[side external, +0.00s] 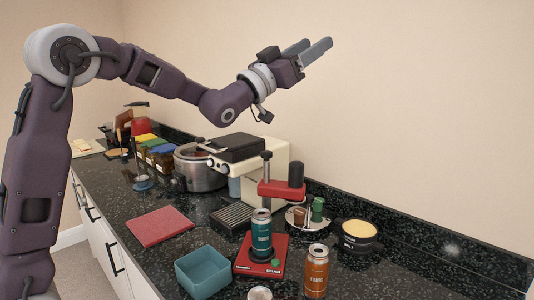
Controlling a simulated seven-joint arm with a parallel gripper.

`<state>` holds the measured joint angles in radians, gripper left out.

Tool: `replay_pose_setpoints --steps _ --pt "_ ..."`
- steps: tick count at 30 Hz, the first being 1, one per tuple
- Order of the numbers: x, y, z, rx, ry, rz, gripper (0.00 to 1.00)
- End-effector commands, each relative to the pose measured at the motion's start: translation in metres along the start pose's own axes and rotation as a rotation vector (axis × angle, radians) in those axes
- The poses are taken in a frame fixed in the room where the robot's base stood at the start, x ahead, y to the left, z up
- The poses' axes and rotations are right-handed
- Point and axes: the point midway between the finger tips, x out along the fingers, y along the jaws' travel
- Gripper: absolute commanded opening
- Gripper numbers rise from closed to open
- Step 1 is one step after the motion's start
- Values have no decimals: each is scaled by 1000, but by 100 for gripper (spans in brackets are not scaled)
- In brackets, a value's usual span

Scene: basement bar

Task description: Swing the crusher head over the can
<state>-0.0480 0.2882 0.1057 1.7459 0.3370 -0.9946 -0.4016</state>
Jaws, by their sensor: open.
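The can crusher has a red base (261,254) on the dark counter, an upright post and a red swing arm with a dark cylindrical crusher head (296,174). The head points to the right, off to the side of the can. A teal can (261,233) stands upright on the base, in front of the post. An orange can (316,271) stands upright on the counter to the right of the base. My gripper (322,47) is open and empty, high above the counter, well above the crusher and pointing right.
A teal open box (203,272) and a red mat (159,226) lie left of the crusher. A cream machine (251,160) and a steel pot (200,170) stand behind. A round tray (297,220) and a black tub (357,240) sit behind and to the right.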

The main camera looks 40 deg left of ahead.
Motion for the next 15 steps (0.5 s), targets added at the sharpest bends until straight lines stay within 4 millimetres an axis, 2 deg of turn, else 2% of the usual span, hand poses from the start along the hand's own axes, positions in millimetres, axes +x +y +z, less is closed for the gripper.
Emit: replay_pose_setpoints --steps 2,5,9,15 --pt "-8 0 -4 21 -1 -139 50" --pt "-27 -14 -1 63 -53 -320 50" --pt "-61 -34 15 119 -178 -509 50" --pt "-118 -54 46 186 -402 -690 50"
